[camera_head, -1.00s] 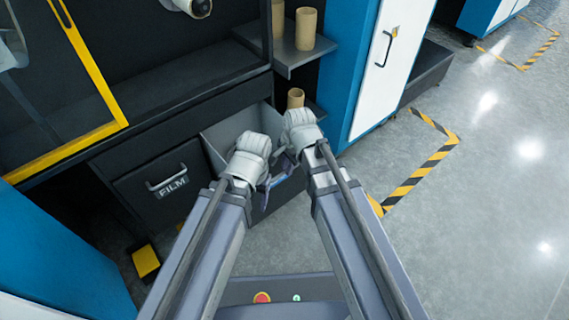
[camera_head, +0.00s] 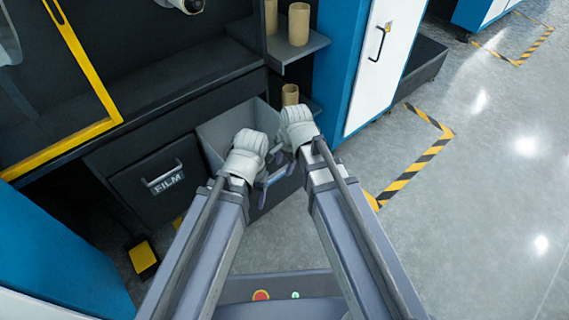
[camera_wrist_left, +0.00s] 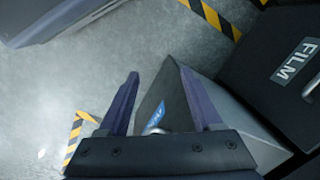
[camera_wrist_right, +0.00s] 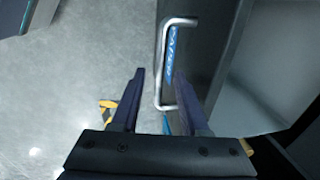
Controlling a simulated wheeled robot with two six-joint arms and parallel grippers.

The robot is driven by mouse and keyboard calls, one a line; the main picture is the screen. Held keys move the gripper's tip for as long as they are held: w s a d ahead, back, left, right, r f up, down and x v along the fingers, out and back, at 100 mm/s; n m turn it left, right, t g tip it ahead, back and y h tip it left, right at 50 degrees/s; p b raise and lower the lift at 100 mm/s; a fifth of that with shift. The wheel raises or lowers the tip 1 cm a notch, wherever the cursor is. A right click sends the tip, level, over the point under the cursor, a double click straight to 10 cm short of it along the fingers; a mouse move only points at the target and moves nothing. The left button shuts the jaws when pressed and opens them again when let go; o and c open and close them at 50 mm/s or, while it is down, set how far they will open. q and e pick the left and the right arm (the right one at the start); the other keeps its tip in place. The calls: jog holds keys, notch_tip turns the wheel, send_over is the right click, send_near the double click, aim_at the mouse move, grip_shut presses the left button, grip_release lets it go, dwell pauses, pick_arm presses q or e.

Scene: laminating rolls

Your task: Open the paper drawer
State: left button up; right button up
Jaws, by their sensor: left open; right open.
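The paper drawer stands pulled out beside the closed FILM drawer, its grey inside (camera_head: 214,132) showing in the head view. Its dark front carries a blue label and a silver bar handle, clear in the right wrist view (camera_wrist_right: 160,62). My left gripper (camera_head: 264,184) is open at the drawer front; in the left wrist view part of the handle (camera_wrist_left: 155,130) shows low between its fingers. My right gripper (camera_wrist_right: 163,75) is open, with the lower part of the handle between its fingers in the picture. I cannot tell whether either gripper touches the handle. My wrists hide much of the front in the head view.
The FILM drawer (camera_head: 160,188) is shut at the left. Brown cardboard tubes (camera_head: 299,24) stand on shelves behind the drawer. A blue and white cabinet (camera_head: 367,70) rises at the right. Open grey floor (camera_head: 480,210) with hazard-striped marks lies to the right.

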jog(key=shift+r, duration=0.15)
notch_tip(320, 180, up, 7)
jog(key=s+p, duration=0.1)
jog(key=p, duration=0.6)
jog(key=shift+d+r+p, duration=0.2)
jog(key=shift+d+p, duration=0.1)
jog(key=shift+d, duration=0.1)
jog(key=shift+s, duration=0.1)
jog(key=s+d+n+g+h, duration=0.1)
jog(key=s+d+n, duration=0.3)
jog(key=d+n, duration=0.75)
jog(key=s+a+r+n+g+h+p, duration=0.15)
jog(key=s+a+n, duration=0.35)
jog(key=a, duration=0.6)
notch_tip(320, 180, up, 35)
jog(key=s+m+p, duration=0.1)
jog(key=p, duration=3.4)
jog(key=shift+d+m, duration=0.2)
jog(key=shift+m, duration=0.15)
